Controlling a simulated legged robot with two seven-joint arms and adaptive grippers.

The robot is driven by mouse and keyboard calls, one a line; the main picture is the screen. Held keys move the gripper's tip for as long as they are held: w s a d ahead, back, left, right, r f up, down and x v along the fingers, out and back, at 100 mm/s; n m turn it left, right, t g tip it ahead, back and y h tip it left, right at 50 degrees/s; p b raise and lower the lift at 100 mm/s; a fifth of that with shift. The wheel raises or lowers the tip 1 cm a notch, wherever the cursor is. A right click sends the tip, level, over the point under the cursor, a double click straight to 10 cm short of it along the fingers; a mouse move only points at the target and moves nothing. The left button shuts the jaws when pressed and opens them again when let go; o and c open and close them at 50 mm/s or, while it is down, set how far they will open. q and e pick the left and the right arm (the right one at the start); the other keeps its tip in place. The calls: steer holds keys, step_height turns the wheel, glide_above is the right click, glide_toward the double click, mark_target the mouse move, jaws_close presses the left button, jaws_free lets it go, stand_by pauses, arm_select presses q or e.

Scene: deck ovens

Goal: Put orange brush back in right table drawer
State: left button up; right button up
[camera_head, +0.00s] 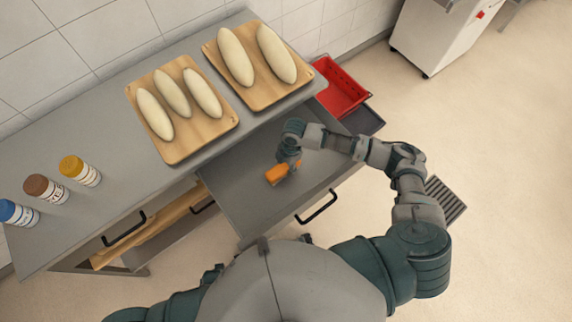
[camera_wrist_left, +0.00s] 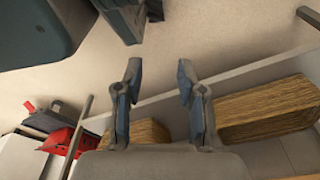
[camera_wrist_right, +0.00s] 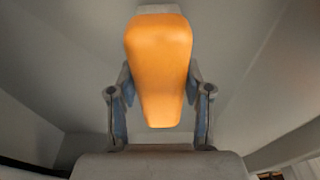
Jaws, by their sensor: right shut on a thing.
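The orange brush (camera_head: 277,174) is inside the open right table drawer (camera_head: 237,205), near its front-middle. It also shows large in the right wrist view (camera_wrist_right: 158,65), between the fingers. My right gripper (camera_head: 287,165) is shut on the brush; in the right wrist view its fingers (camera_wrist_right: 160,105) are on both sides of the orange part. I cannot tell whether the brush touches the drawer bottom. My left gripper (camera_wrist_left: 158,85) shows in the left wrist view with its fingers apart and nothing between them. It is hidden in the head view.
Two wooden boards with dough loaves (camera_head: 182,115) (camera_head: 257,65) lie on the grey table. Several labelled jars (camera_head: 80,170) stand at its left. A red bin (camera_head: 340,88) is beyond the drawer. The drawer handle (camera_head: 317,207) faces me. Much of the drawer floor is bare.

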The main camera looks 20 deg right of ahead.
steer(key=o, duration=1.2)
arm_select(q)
steer(key=shift+d, duration=0.15)
arm_select(e)
steer(key=shift+d, duration=0.2)
steer(key=shift+d+r, duration=0.1)
steer(key=shift+r, duration=0.05)
steer(key=r, duration=0.3)
steer(key=r+p, duration=0.1)
steer(key=r, duration=0.3)
steer(key=d+r, duration=0.1)
steer(key=r, duration=0.2)
steer(key=shift+w+d+r+p, duration=0.1)
steer(key=shift+w+r+p, duration=0.2)
steer(key=shift+r, duration=0.05)
arm_select(q)
steer(key=shift+s+a+f, duration=0.15)
steer(key=shift+s+f, duration=0.5)
steer(key=shift+s, duration=0.2)
steer(key=shift+s+a+f, duration=0.15)
steer(key=shift+s+f, duration=0.45)
steer(key=shift+s, duration=0.2)
arm_select(e)
steer(key=shift+d+r, duration=0.15)
steer(key=shift+r, duration=0.3)
arm_select(q)
steer(key=shift+d, duration=0.1)
